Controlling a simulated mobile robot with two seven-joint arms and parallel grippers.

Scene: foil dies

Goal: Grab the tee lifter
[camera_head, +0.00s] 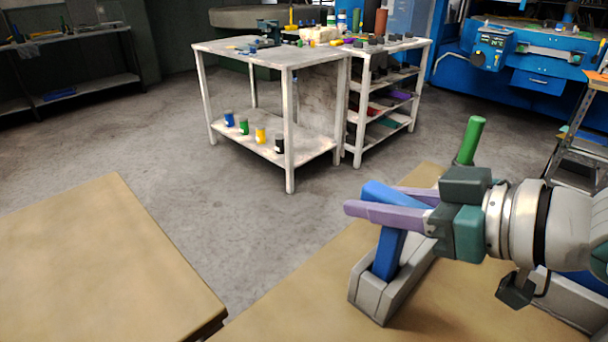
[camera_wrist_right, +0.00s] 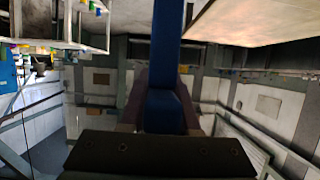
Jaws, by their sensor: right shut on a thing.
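The tee lifter (camera_head: 388,254) is a blue piece with a thick stem and an angled upper bar. In the head view its stem stands in a grey slotted holder (camera_head: 362,290) on the tan table at right. My right gripper (camera_head: 375,202) comes in from the right, and its purple fingers are shut on the blue upper part, one on each side. In the right wrist view the blue bar (camera_wrist_right: 166,50) runs down between the fingers. The stem's lower end is hidden inside the holder. My left gripper is not in view.
A green upright rod (camera_head: 470,140) stands just behind my right gripper. A second tan tabletop (camera_head: 110,255) lies at left, with a floor gap between. A white bench (camera_head: 250,58) holds several bottles on its lower shelf. A blue machine (camera_head: 535,75) stands behind.

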